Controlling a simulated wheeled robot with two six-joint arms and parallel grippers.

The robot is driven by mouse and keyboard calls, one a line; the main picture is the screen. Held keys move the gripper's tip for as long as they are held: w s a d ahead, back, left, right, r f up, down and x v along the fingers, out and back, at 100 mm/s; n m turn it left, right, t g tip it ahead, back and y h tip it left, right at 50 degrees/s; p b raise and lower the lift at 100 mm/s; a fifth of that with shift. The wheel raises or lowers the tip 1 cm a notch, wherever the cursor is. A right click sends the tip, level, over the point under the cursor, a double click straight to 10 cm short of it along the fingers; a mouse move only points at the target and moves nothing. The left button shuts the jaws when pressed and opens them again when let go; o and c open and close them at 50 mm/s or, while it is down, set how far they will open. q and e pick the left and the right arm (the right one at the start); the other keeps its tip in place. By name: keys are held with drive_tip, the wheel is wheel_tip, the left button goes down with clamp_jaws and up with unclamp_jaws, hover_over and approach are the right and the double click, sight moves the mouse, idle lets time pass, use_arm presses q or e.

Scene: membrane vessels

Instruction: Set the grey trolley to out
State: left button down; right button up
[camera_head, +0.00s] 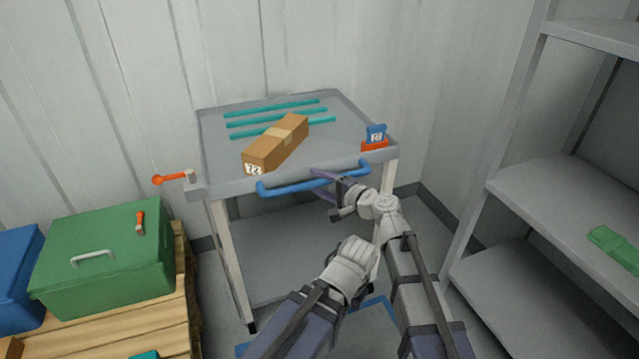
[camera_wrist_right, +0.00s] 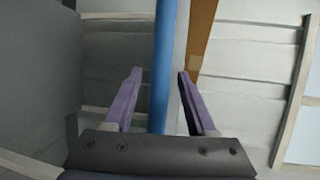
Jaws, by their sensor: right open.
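The grey trolley (camera_head: 222,187) stands against the back wall, with a blue push handle (camera_head: 290,186) along its front edge. The handle also runs upright through the right wrist view (camera_wrist_right: 163,70). My right gripper (camera_head: 322,184) is open at the right part of this handle. In the wrist view its two purple fingers (camera_wrist_right: 157,88) stand one on each side of the bar, with a gap on the right side. An orange-ended lever (camera_head: 168,179) sticks out at the trolley's left front corner. My left gripper's fingers do not show.
A brown box (camera_head: 275,145), teal rods (camera_head: 272,118) and a blue tag on an orange base (camera_head: 375,141) are on the trolley top. A green case (camera_head: 105,260) on a wooden pallet is at left. Grey shelving (camera_head: 560,205) is at right. Blue floor marking (camera_head: 375,310) lies in front.

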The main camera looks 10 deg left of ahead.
clamp_jaws()
idle(1.3)
